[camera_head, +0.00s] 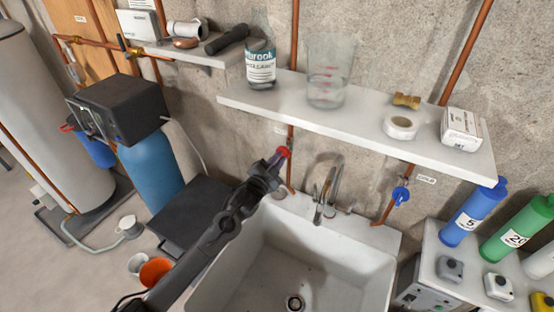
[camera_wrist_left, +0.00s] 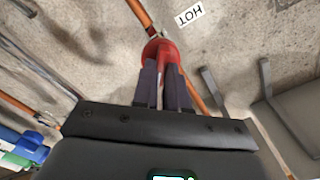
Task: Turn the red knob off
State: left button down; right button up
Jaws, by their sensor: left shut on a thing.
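The red knob (camera_head: 283,152) sits on a copper pipe against the concrete wall, below the shelf and left of the faucet. It also shows in the left wrist view (camera_wrist_left: 158,47), beside a white "HOT" label (camera_wrist_left: 189,14). My left gripper (camera_head: 276,162) reaches it from below. In the left wrist view the left gripper's fingers (camera_wrist_left: 163,80) are closed around part of the red knob, hiding its lower portion. My right gripper does not show in either view.
A white sink (camera_head: 290,260) with a faucet (camera_head: 326,192) is right of my arm. A blue knob (camera_head: 401,194) is on another pipe. The shelf (camera_head: 350,122) above holds a can, a beaker, tape and a box.

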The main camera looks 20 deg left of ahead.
pick_arm(q)
jog(key=shift+f+m, duration=0.15)
jog(key=shift+m, duration=4.45)
jog(key=shift+d, duration=0.1)
jog(key=c, duration=1.2)
grip_release()
jog(key=shift+o, duration=0.2)
jog(key=shift+s, duration=0.15)
jog(key=s+a, duration=0.1)
jog(key=s, duration=0.9)
jog(key=shift+s+a, duration=0.25)
